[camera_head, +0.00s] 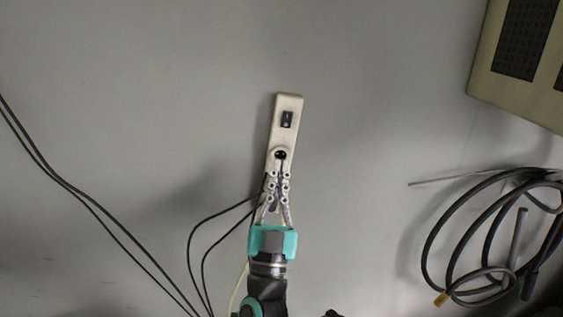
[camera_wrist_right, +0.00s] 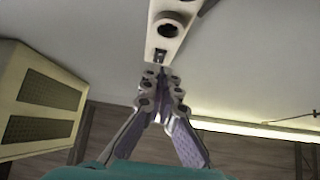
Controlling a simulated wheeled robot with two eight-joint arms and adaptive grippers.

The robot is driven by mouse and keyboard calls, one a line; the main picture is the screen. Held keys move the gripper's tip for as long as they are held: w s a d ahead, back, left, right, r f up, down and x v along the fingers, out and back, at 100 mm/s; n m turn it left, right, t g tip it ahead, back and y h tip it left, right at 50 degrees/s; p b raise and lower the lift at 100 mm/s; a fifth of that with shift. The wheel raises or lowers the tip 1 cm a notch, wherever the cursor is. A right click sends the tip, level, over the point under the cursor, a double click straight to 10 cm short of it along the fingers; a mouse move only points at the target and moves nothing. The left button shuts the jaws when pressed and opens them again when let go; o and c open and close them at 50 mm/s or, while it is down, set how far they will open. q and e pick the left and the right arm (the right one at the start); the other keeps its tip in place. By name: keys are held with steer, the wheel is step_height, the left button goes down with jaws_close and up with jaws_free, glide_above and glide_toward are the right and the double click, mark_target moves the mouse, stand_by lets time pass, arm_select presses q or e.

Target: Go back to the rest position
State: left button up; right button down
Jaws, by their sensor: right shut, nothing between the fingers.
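My right gripper (camera_head: 278,178) reaches up from the bottom of the head view, with its fingers together and nothing between them. Its tips overlap the lower end of a pale narrow strip with a dark switch and a round dark knob (camera_head: 285,107). I cannot tell whether they touch it. In the right wrist view the shut fingers (camera_wrist_right: 160,75) point at the same strip (camera_wrist_right: 167,14), just beyond the tips. A small dark shape at the bottom edge of the head view is too little to identify. My left gripper does not show.
A beige box with dark grilles (camera_head: 486,80) is at the top right and also at the left of the right wrist view (camera_wrist_right: 12,85). A coiled dark hose (camera_head: 455,262) lies at the lower right. Thin black cables (camera_head: 92,203) run at the left. The grey surface is otherwise clear.

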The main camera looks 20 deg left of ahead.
steer(key=shift+w+f, duration=0.1)
steer(key=w+d+f+n+g+y+b, duration=0.1)
steer(key=d+f+n+g+b, duration=0.25)
steer(key=f, duration=0.65)
steer(key=w+d+f+n+g+y+b, duration=0.1)
steer(key=d+f+g+b, duration=0.2)
steer(key=d+f+b, duration=0.5)
steer(key=w+d+f+n+g+y+b, duration=0.15)
steer(key=f+g+b, duration=0.25)
steer(key=f, duration=0.8)
steer(key=s+d+f+m+g+h+b, duration=0.1)
steer(key=s+d+f, duration=0.4)
steer(key=f, duration=0.5)
steer(key=s+d+f+m+g+h+b, duration=0.2)
steer(key=s+d+f+g+b, duration=0.3)
steer(key=d+f, duration=0.3)
steer(key=s+d+f+m+g+h+b, duration=0.1)
steer(key=s+d+f+g+h+b, duration=0.2)
steer(key=f, duration=0.9)
steer(key=s+d, duration=0.3)
steer(key=shift+d+m+h+b, duration=0.35)
steer(key=shift+d+m+b, duration=0.05)
